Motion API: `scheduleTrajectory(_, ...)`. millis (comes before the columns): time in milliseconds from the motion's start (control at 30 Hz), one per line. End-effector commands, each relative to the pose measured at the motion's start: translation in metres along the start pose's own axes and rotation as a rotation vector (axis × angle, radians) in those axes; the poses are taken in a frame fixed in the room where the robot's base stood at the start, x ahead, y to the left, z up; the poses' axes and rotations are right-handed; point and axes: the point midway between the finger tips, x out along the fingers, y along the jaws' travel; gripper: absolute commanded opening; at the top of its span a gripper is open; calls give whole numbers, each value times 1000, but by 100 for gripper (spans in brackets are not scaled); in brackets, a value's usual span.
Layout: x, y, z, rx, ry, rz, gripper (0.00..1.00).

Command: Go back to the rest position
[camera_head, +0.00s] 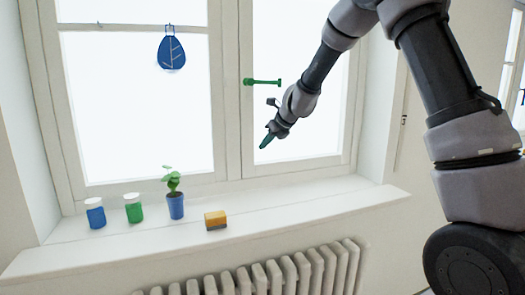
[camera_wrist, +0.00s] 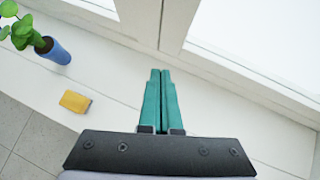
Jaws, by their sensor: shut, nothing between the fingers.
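My gripper (camera_head: 266,141) is in the air in front of the right window pane, above the window sill (camera_head: 300,204). Its green fingers point down and to the left in the head view. In the wrist view my gripper (camera_wrist: 160,72) shows its two fingers side by side, shut, with nothing between them. The fingers are apart from every object on the sill.
On the sill stand a blue jar (camera_head: 95,214), a green jar (camera_head: 133,209), a potted plant (camera_head: 176,204) and a yellow sponge (camera_head: 215,220). A green window handle (camera_head: 262,82) is near my wrist. A radiator (camera_head: 290,275) is below.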

Motion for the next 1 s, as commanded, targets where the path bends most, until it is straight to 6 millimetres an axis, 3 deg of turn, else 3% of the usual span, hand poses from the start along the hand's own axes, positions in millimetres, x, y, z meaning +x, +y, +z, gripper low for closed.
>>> scheduleTrajectory(167, -36, -3, 4, -106, -15, 2, 0)
scheduleTrajectory(333, -125, -7, 1, -459, -35, 2, 0)
scheduleTrajectory(467, -198, -4, -19, -791, -27, -8, 0)
scheduleTrajectory(600, -267, 4, -54, -1144, 14, -23, 0)
scheduleTrajectory(800, -347, 21, -122, -1629, 139, -29, 0)
scheduleTrajectory(1000, -394, 36, -186, -1989, 295, 8, 0)
